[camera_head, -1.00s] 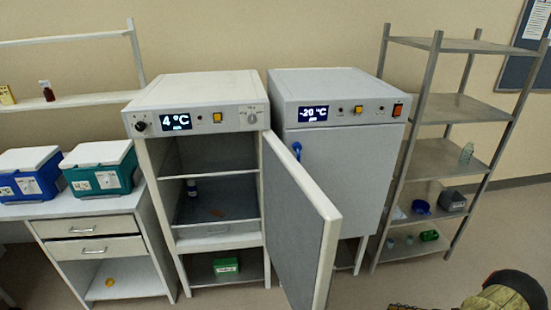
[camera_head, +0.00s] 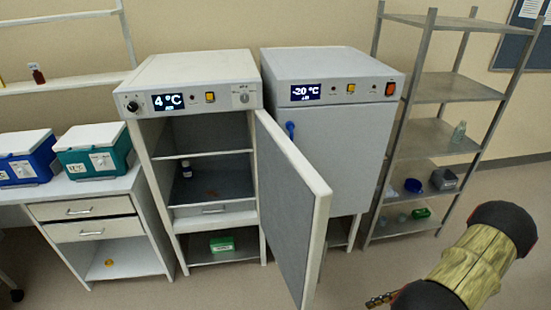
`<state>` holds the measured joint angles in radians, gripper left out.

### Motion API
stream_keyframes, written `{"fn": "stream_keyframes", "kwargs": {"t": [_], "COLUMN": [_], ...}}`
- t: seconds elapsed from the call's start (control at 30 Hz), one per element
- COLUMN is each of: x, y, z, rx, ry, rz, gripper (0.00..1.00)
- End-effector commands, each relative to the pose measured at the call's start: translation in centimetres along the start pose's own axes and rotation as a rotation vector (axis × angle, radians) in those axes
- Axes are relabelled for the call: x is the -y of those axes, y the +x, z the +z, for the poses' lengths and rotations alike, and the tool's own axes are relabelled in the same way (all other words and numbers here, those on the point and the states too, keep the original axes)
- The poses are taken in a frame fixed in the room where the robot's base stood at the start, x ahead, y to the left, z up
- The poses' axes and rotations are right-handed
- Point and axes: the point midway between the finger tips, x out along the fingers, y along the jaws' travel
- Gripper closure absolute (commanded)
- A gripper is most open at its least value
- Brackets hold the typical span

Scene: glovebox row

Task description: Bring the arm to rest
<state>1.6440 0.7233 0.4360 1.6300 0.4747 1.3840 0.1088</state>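My arm (camera_head: 468,262), yellowish with dark joints, shows at the lower right of the head view. A small dark jointed part, perhaps of my gripper, shows at the bottom edge left of the arm; the fingertips cannot be made out. The arm is in front of the floor, right of the open door (camera_head: 290,200) of the 4 °C fridge (camera_head: 190,82). The arm appears apart from the door. What the gripper holds, if anything, is hidden.
The fridge door stands open into the room. The -20 °C freezer (camera_head: 335,150) is shut. A metal shelf rack (camera_head: 433,144) stands at right. Blue (camera_head: 25,165) and teal (camera_head: 92,160) cool boxes stand on the left bench. Floor shows between the door and the arm.

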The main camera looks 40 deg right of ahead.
Motion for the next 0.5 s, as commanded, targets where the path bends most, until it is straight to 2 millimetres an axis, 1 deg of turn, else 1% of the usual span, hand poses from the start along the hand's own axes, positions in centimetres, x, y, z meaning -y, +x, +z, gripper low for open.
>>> {"fn": "stream_keyframes", "kwargs": {"t": [0.03, 0.07, 0.27, 0.47, 0.5], "x": [0.5, 0.8, 2.8, 4.8, 5.2], "y": [-0.1, -0.1, 0.4, 1.6, 1.9], "z": [1.4, 2.1, 8.0, 14.5, 15.9], "rx": [-0.047, -0.078, -0.285, -0.469, -0.504], "ry": [-0.039, -0.065, -0.279, -0.528, -0.582], "rz": [0.046, 0.076, 0.285, 0.468, 0.5], "gripper": [0.7, 0.7, 0.7, 0.7, 0.7]}}
